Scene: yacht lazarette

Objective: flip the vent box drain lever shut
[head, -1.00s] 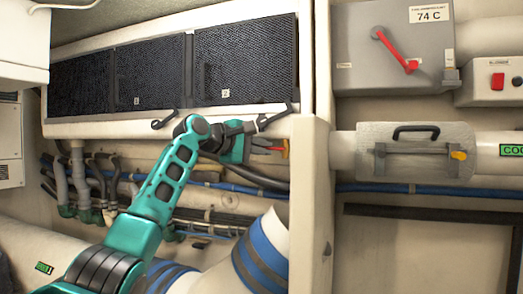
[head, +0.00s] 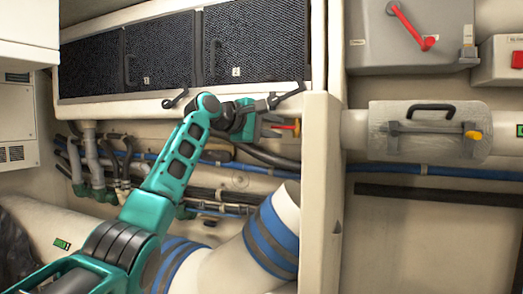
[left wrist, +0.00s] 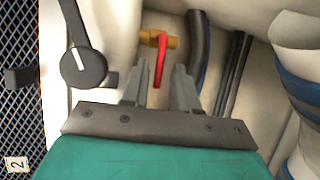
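A red lever on a brass valve body (left wrist: 160,42) sits below the vent box (head: 110,112). In the left wrist view the red lever (left wrist: 161,62) points toward my gripper, its end between the fingertips in the picture. In the head view the red lever (head: 288,127) shows just right of my left gripper (head: 272,125). My left gripper also shows in the left wrist view (left wrist: 158,76), with its two fingers apart and empty. I cannot tell whether they touch the lever. My right gripper is not in view.
Black latch handles (head: 175,98) sit on the box's lower edge; one (left wrist: 84,62) is close left of my gripper in the wrist view. Dark hoses (left wrist: 200,45) run right of the lever. A white post (head: 320,190) stands at right. A blue-banded duct (head: 270,235) lies below.

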